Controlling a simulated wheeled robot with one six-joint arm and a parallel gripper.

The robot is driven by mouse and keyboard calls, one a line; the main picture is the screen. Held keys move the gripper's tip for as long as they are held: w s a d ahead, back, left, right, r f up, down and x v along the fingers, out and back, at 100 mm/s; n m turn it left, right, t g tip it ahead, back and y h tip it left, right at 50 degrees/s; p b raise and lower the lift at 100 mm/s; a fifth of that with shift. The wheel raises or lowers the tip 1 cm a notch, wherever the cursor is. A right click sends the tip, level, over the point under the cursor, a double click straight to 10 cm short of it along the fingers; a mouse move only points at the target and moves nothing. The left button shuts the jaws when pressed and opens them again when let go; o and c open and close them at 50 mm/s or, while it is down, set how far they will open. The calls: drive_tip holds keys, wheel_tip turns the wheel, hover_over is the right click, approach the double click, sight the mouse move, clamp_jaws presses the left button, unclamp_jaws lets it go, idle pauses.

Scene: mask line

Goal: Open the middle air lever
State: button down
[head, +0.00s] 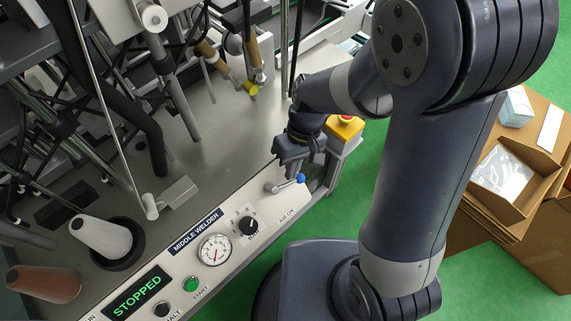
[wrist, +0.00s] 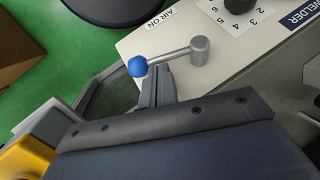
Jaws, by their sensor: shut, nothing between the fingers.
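The middle air lever (head: 285,184) is a short grey handle with a blue ball end, on the sloped panel marked MIDDLE WELDER. In the head view its ball points right, toward the panel's end. In the wrist view the lever (wrist: 170,57) runs from its round grey hub at right to the blue ball at left. The AIR ON label lies beside it. My gripper (head: 293,172) is shut and empty, just above and behind the lever. In the wrist view its fingers (wrist: 155,84) reach up close to the handle; I cannot tell whether they touch it.
A black selector knob (head: 249,226), a pressure gauge (head: 215,249) and a green START button (head: 191,284) sit along the panel. A yellow emergency-stop box (head: 346,128) stands close behind my gripper. Cardboard boxes (head: 510,180) are at right, with green floor between.

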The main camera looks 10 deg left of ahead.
drive_tip(key=f+m+y+b, duration=0.1)
drive_tip(key=d+f+m+g+y+b, duration=0.1)
drive_tip(key=y, duration=0.1)
drive_tip(key=shift+s+d+g+b, duration=0.15)
drive_tip(key=shift+s+g+b, duration=0.15)
drive_tip(key=shift+s+b, duration=0.05)
drive_tip(key=m+y+b, duration=0.1)
drive_tip(key=s+f+m+g+y+b, duration=0.1)
drive_tip(key=b, duration=0.1)
drive_tip(key=shift+s+d+f+m+y, duration=0.1)
drive_tip(key=shift+d+f+m+y, duration=0.2)
drive_tip(key=shift+d+m+y, duration=0.1)
drive_tip(key=s+m+y+b, duration=0.1)
drive_tip(key=f+m+y+b, duration=0.1)
drive_tip(key=m+y+b, duration=0.1)
drive_tip(key=shift+s+f+y+b, duration=0.2)
drive_tip(key=shift+s+y+b, duration=0.1)
drive_tip(key=shift+s, duration=0.05)
drive_tip(key=shift+s+a+f+m+t+y+b, duration=0.15)
drive_tip(key=shift+s+m+t+y+b, duration=0.35)
drive_tip(key=shift+m+y+b, duration=0.5)
drive_tip(key=shift+s, duration=0.15)
drive_tip(key=shift+w, duration=0.2)
drive_tip(key=w+d, duration=0.2)
drive_tip(key=w, duration=0.1)
drive_tip(key=shift+w+d+f, duration=0.1)
drive_tip(key=shift+w+d, duration=0.2)
drive_tip(key=shift+d, duration=0.1)
drive_tip(key=v, duration=0.9)
drive_tip(key=shift+p, duration=0.3)
